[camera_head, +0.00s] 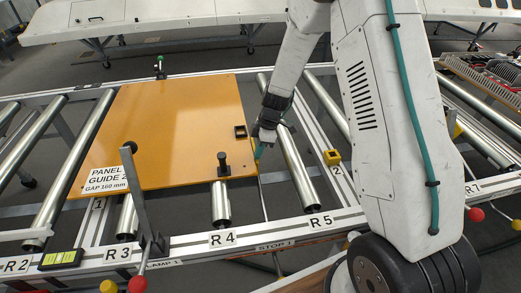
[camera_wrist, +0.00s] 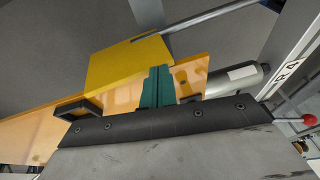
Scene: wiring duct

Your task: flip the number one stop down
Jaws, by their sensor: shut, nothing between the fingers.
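In the wrist view a yellow plate (camera_wrist: 128,62) stands just beyond my fingertips, with a thin grey rod (camera_wrist: 205,18) running from its upper right corner. I take it for the stop, but its number does not show on it. In the head view a "STOP 1" label (camera_head: 276,245) is on the front rail; I cannot make out the plate there. My gripper (camera_head: 258,151) points down by the right edge of the orange panel. Its teal fingers (camera_wrist: 156,85) are together and empty, overlapping the plate's lower edge in the wrist view. I cannot tell whether they touch it.
A yellow block (camera_head: 332,157) stands near the "2" label. A grey upright bar (camera_head: 137,195) rises at the front left. Roller R5 (camera_head: 295,165) is bare.

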